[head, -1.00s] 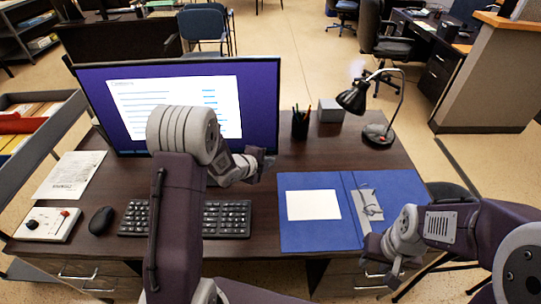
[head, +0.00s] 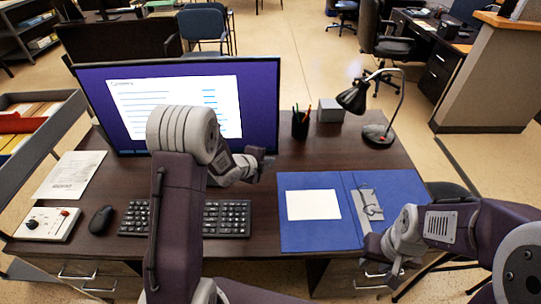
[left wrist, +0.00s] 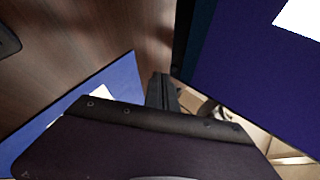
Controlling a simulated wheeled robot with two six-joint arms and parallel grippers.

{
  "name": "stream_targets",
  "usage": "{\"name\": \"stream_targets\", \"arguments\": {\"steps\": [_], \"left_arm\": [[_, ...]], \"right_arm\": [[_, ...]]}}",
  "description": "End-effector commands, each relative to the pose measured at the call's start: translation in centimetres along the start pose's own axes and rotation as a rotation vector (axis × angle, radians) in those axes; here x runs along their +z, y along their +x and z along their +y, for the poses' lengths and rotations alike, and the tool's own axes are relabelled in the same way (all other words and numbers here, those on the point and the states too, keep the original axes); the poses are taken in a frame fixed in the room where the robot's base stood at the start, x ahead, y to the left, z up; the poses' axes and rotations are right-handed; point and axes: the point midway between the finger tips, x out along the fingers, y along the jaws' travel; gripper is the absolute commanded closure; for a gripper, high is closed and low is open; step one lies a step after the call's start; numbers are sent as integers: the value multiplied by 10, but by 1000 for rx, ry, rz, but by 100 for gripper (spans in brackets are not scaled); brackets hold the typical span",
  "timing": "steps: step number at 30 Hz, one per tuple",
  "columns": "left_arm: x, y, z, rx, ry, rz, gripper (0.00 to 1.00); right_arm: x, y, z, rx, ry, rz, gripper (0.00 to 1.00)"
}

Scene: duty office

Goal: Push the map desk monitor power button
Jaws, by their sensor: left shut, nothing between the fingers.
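The monitor (head: 258,100) stands at the back left of the desk, its screen lit with a white page on purple. It fills the upper right of the left wrist view (left wrist: 250,70). I cannot make out the power button in either view. My left gripper (head: 266,160) is shut and empty, close to the monitor's lower right corner. Its fingers also show in the left wrist view (left wrist: 161,88), beside the monitor's dark edge; I cannot tell if they touch. My left arm hides part of the screen and keyboard. My right gripper (head: 386,278) is by the desk's front right edge, its fingers unclear.
The dark desk (head: 290,160) holds a keyboard (head: 226,219), a mouse (head: 101,220), a control box (head: 47,224), and a blue binder (head: 300,236). A pen cup (head: 300,126), a grey box (head: 331,111) and a black lamp (head: 378,134) stand right of the monitor.

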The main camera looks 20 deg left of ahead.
Motion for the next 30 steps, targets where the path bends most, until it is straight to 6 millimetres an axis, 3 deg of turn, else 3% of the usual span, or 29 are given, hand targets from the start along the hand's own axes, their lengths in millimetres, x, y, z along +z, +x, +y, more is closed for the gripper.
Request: {"name": "stream_targets", "arguments": {"steps": [30], "left_arm": [[5, 6, -5, -1, 0, 0, 100]], "right_arm": [[0, -1, 0, 0, 0, 0, 64]]}}
